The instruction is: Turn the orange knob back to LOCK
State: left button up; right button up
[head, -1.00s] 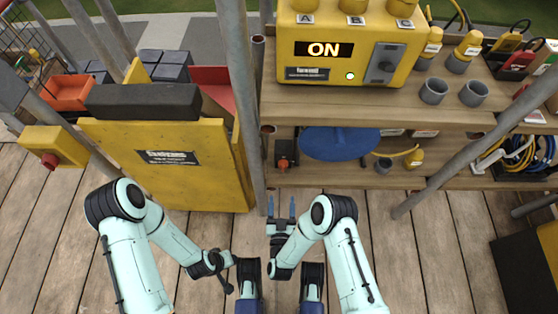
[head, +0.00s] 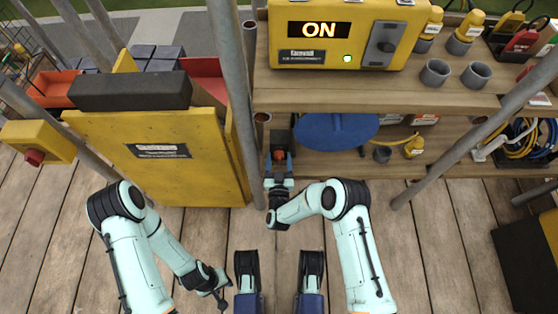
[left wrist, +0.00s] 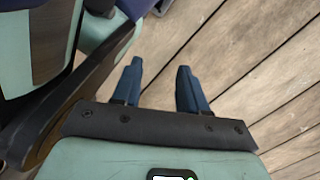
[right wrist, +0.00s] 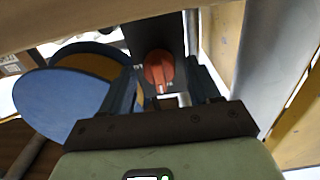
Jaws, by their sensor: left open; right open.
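The orange knob (right wrist: 158,72) sits on a dark box (right wrist: 158,33) in the right wrist view. In the head view the knob (head: 279,155) shows under the yellow unit's shelf, partly covered by my gripper. My right gripper (right wrist: 165,80) is open, with one finger on each side of the knob. I cannot tell whether the fingers touch it. No LOCK marking can be read. My left gripper (left wrist: 160,68) is open and empty above the wooden deck, and it also shows low in the head view (head: 222,292).
A blue round reel (head: 335,134) is beside the knob's box. A grey scaffold pole (head: 232,100) stands to its left. The yellow unit (head: 335,38) above shows ON with a lit green lamp. A yellow panel (head: 165,185) leans at left. The front deck is open.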

jog(key=c, duration=1)
